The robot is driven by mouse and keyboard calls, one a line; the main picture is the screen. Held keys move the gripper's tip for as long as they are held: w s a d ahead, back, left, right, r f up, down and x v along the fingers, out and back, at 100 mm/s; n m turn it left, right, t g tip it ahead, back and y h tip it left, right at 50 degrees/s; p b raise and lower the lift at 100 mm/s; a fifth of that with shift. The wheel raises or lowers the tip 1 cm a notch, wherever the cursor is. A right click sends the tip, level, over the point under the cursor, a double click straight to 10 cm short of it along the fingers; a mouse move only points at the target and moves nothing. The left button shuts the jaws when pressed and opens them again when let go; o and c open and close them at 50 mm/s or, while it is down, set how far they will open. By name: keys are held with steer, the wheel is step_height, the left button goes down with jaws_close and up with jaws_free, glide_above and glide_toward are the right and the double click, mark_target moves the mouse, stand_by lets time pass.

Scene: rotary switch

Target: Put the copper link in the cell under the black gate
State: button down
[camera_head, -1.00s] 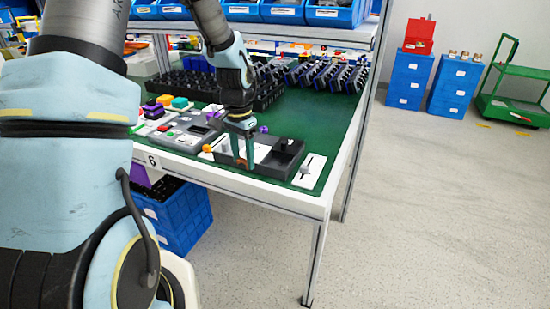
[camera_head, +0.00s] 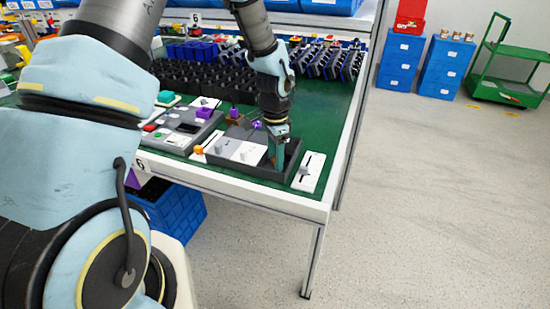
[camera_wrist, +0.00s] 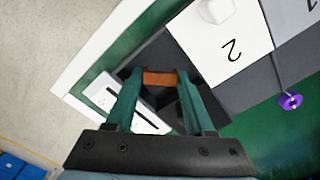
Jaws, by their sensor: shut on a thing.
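The copper link (camera_wrist: 160,78) is a short orange-brown piece clamped between my fingertips. My gripper (camera_head: 278,165) is shut on it, pointing down at the open right cell of the dark grey tray (camera_head: 244,169). In the wrist view my gripper (camera_wrist: 160,80) has the dark cell around and behind its fingertips. Whether the link touches the floor of the cell cannot be told. I cannot make out a black gate; the head view hides the link.
A white plate with a slider (camera_head: 308,172) lies just right of the tray. A purple knob (camera_head: 257,124) stands behind the tray; it also shows in the wrist view (camera_wrist: 289,101). A grey control box (camera_head: 183,130) is at left. The table's front edge (camera_head: 240,197) is close.

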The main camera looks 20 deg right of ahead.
steer(key=shift+f, duration=0.6)
steer(key=c, duration=0.5)
jaws_free()
steer(key=shift+f, duration=0.1)
steer(key=shift+c, duration=0.2)
step_height(320, 180, up, 12)
steer(key=b, duration=0.2)
steer(key=s+a+r+n, duration=0.1)
steer(key=s+a+n, duration=0.1)
steer(key=a+n, duration=0.6)
steer(key=s+a+r+n+t, duration=0.1)
steer(key=a+n, duration=0.7)
steer(key=a, duration=1.4)
steer(key=shift+s+r+n+t, duration=0.3)
steer(key=shift+s+r, duration=0.2)
steer(key=shift+r, duration=0.25)
steer(key=shift+a, duration=0.1)
